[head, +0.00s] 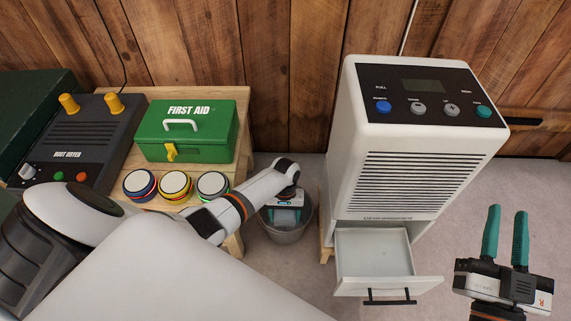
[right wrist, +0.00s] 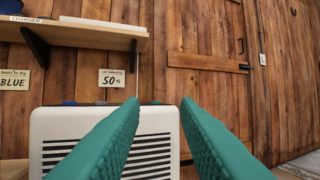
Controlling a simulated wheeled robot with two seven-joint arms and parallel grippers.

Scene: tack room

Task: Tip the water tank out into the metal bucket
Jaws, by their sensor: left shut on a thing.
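The water tank (head: 374,252) is a pale drawer-like box with a black handle, pulled partly out of the base of the white dehumidifier (head: 418,150). Whether water stands in it I cannot tell. The metal bucket (head: 288,236) stands between the wooden bench and the dehumidifier, left of the tank. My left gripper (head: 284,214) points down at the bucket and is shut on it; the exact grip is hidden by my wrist. My right gripper (head: 507,212) is open and empty, right of the tank and apart from it. Its spread teal fingers fill the right wrist view (right wrist: 160,105).
The bench (head: 238,170) on the left holds a green first aid box (head: 187,142), several round tins (head: 172,186) and a boot dryer (head: 75,140). A shelf (right wrist: 80,32) is on the plank wall. Floor in front of the dehumidifier's right side is clear.

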